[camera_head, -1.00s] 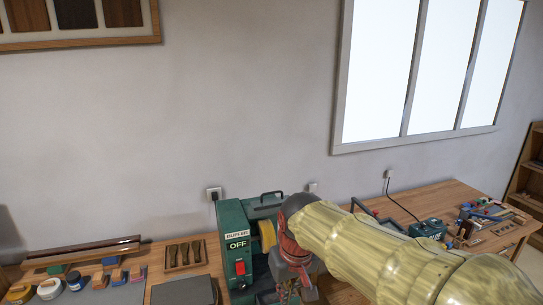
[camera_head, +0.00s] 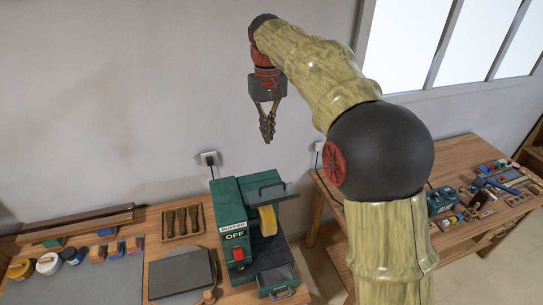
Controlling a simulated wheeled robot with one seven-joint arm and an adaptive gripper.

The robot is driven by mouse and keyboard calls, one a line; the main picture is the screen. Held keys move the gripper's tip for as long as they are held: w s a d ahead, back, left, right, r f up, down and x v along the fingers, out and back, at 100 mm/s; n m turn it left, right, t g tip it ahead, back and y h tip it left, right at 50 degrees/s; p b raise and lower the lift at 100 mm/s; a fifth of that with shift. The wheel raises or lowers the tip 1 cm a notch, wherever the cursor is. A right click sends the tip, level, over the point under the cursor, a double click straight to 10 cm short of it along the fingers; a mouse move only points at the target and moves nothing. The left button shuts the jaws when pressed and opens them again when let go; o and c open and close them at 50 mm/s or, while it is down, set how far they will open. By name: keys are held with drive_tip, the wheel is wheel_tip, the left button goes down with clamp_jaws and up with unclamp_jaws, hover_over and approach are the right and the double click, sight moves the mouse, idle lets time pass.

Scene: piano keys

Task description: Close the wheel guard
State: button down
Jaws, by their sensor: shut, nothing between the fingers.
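The green buffer machine (camera_head: 228,215) stands on the wooden bench, with an OFF label and a red switch on its front. Its yellow wheel (camera_head: 268,220) is exposed at the front and right. The wheel guard (camera_head: 272,189), a dark green plate with a handle, sticks out above the wheel, raised away from it. My gripper (camera_head: 268,136) is shut and empty, pointing down in the air above the machine, apart from the guard. A shallow tray or drawer (camera_head: 277,284) with a handle juts out at the machine's lower front.
A dark flat block (camera_head: 181,272) and a tool tray (camera_head: 183,222) lie left of the machine. Jars (camera_head: 48,263) and coloured blocks are farther left. A second bench on the right bears a green power tool (camera_head: 441,201) and small tools. A gap separates the benches.

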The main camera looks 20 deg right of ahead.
approach(272, 190)
drive_tip(key=w, duration=0.3)
drive_tip(key=shift+s+a+f+p, duration=0.1)
drive_tip(key=shift+s+f+p, duration=0.25)
drive_tip(key=shift+s+f, duration=0.75)
drive_tip(key=shift+f, duration=0.25)
drive_tip(key=shift+f, duration=0.1)
drive_tip(key=shift+s+f+b, duration=0.1)
drive_tip(key=shift+b, duration=0.4)
drive_tip(key=shift+s+t, duration=0.4)
drive_tip(key=shift+s, duration=0.1)
drive_tip(key=shift+w+b, duration=0.15)
drive_tip(key=shift+b, duration=0.3)
